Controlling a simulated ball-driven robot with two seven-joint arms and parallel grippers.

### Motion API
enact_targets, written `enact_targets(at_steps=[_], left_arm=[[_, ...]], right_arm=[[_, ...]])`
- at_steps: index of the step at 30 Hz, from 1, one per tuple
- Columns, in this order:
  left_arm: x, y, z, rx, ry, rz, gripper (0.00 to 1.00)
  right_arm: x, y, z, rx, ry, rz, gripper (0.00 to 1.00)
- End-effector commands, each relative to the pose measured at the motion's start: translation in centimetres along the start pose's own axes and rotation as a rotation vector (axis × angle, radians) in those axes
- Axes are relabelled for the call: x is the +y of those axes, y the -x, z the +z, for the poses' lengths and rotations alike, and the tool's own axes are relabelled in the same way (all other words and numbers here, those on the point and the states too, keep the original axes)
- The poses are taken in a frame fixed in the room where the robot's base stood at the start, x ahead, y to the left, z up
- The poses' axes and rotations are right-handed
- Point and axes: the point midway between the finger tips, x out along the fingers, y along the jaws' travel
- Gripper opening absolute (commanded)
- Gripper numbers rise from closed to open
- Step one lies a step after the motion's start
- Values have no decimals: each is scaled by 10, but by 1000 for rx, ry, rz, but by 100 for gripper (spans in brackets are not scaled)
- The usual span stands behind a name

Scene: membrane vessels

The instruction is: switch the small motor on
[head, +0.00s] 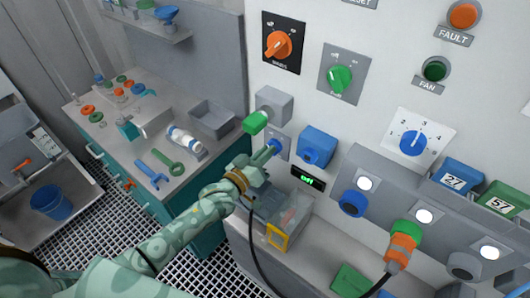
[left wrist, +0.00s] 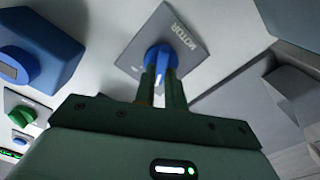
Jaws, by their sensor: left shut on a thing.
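The small motor switch is a blue knob (head: 276,146) on a grey plate on the white panel. In the left wrist view the plate (left wrist: 185,32) reads MOTOR, and the blue knob (left wrist: 160,58) carries a white mark. My left gripper (head: 267,153) is shut on the knob, one finger on each side; its fingers (left wrist: 162,88) hide part of it in the wrist view. A small black display (head: 307,179) below right of the knob shows green characters that look like "on". My right gripper is not in view.
A grey box with a green end (head: 257,121) sticks out just above the knob, and a blue box (head: 317,147) sticks out to its right. A clear case with a yellow frame (head: 278,236) stands below. A black cable hangs to an orange plug (head: 402,249).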

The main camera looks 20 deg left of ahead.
Motion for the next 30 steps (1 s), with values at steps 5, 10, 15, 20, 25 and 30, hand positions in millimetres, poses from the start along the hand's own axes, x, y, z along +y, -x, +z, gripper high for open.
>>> enact_targets(at_steps=[5,10,15,20,25,30], left_arm=[[0,0,0,0,-40,-1,0],[1,0,-1,-1,-134,-1,0],[2,0,-1,-1,-272,-1,0],[3,0,0,-1,-425,-1,0],[3,0,1,-1,-586,-1,0],[4,0,2,0,-737,-1,0]], right_arm=[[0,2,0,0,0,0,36],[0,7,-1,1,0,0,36],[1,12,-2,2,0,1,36],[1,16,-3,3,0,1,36],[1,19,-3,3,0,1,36],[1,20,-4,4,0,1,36]])
